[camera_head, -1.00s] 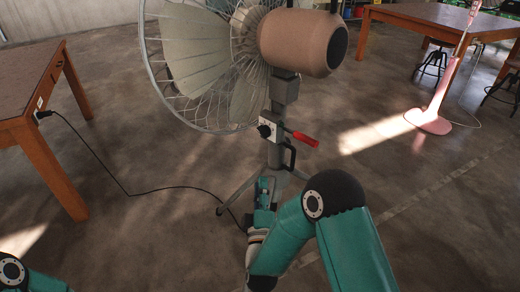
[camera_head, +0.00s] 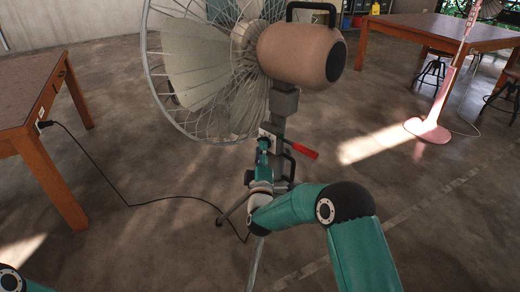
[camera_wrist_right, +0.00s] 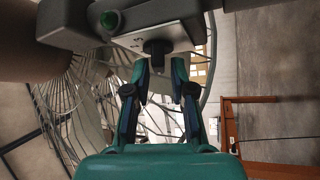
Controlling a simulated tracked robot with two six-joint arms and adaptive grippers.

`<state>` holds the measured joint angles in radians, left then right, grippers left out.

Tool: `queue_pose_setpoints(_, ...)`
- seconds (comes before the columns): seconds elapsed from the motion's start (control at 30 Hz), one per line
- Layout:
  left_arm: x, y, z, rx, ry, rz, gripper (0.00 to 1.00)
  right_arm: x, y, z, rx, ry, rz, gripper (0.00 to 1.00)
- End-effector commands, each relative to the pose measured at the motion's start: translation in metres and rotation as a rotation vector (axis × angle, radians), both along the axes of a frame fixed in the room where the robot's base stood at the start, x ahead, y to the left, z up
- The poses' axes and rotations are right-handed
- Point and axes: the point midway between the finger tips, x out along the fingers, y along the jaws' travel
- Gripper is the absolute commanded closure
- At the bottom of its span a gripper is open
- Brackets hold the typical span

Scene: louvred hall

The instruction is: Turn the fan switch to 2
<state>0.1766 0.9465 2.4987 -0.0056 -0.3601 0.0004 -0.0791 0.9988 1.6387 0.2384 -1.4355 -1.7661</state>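The fan (camera_head: 300,55) has a tan motor housing and a wire cage, on a grey post with tripod legs. A pale switch plate (camera_head: 266,129) sits on the post, mostly covered by my right gripper (camera_head: 263,147). In the right wrist view, the plate (camera_wrist_right: 180,36) carries a black switch knob (camera_wrist_right: 157,47) and small dark marks too small to read. My right gripper (camera_wrist_right: 159,80) is open there, fingertips on either side just below the knob; contact is unclear. The knob is hidden in the head view. My left gripper is out of view; only part of its arm shows bottom left.
A red-handled lever (camera_head: 302,150) sticks out right of the post. A black cable (camera_head: 150,203) runs across the floor to a socket on the left table (camera_head: 28,90). A pink stand (camera_head: 428,129) and another table (camera_head: 435,32) stand right. Floor between is clear.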

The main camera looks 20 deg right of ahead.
Motion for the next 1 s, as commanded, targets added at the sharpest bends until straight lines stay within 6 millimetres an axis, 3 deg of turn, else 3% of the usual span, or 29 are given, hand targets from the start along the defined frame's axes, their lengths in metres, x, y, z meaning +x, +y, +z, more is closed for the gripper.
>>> queue_pose_setpoints(0.4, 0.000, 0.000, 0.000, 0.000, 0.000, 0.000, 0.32, 0.009, -0.002, 0.002, 0.000, 0.001, 0.001, 0.76)
queue_pose_setpoints(0.43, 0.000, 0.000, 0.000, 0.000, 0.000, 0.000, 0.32, 0.009, -0.002, 0.002, 0.000, 0.001, 0.001, 0.78)
queue_pose_setpoints(0.57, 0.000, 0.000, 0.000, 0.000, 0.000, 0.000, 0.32, 0.009, -0.002, 0.002, 0.000, 0.001, 0.001, 0.99)
queue_pose_setpoints(0.83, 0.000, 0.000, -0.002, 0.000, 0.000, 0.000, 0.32, 0.009, 0.001, 0.000, 0.002, -0.001, 0.005, 1.00)
queue_pose_setpoints(1.0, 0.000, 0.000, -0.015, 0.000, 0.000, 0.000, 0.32, 0.009, 0.000, -0.004, 0.016, -0.025, 0.006, 1.00)
